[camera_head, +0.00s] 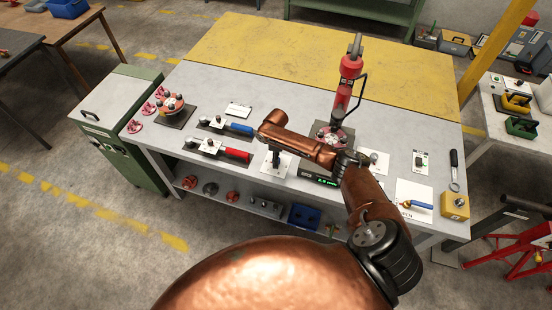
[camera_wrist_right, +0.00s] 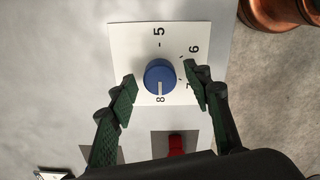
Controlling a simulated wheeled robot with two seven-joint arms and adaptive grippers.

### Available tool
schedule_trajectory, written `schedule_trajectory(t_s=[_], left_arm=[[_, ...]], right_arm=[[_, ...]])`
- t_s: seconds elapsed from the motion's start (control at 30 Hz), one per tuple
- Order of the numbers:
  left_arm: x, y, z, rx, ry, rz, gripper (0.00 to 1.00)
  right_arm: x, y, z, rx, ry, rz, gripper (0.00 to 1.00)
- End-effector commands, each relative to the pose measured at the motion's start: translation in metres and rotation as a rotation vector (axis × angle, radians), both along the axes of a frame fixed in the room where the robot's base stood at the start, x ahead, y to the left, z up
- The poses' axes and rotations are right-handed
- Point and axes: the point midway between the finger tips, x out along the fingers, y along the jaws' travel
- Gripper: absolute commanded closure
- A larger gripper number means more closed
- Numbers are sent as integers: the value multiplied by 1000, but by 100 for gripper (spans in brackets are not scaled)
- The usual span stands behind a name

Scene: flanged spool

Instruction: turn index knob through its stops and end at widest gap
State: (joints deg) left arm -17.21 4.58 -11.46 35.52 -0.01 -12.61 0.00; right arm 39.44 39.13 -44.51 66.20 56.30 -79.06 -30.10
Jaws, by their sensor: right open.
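A round blue knob (camera_wrist_right: 159,75) sits on a white plate (camera_wrist_right: 135,40) in the right wrist view. The plate bears the marks 5, 6, 7 and 8. The knob's white pointer line is toward the 8, at the bottom of the picture. My right gripper (camera_wrist_right: 161,89) is open, with a green-padded finger on either side of the knob and apart from it. In the head view my copper right arm reaches over the bench, and its gripper (camera_head: 275,157) points down at the white plate (camera_head: 284,170). The knob is hidden there. My left gripper is out of view.
A tall red tool (camera_head: 348,75) stands behind my arm. A red part (camera_wrist_right: 176,145) shows below the plate in the wrist view.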

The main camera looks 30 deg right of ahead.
Motion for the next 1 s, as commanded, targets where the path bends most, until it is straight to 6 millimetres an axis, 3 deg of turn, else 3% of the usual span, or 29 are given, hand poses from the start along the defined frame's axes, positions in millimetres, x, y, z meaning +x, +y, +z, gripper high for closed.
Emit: schedule_trajectory(t_s=[0.27, 0.37, 0.73, 1.0], left_arm=[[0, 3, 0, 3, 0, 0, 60], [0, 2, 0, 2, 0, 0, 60], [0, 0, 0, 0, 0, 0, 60], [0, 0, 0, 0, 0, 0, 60]], right_arm=[[1, 0, 5, 0, -1, 0, 55], [1, 0, 18, 1, -3, 2, 55], [1, 0, 92, 0, -3, 2, 55], [0, 0, 118, 0, 0, 0, 55]])
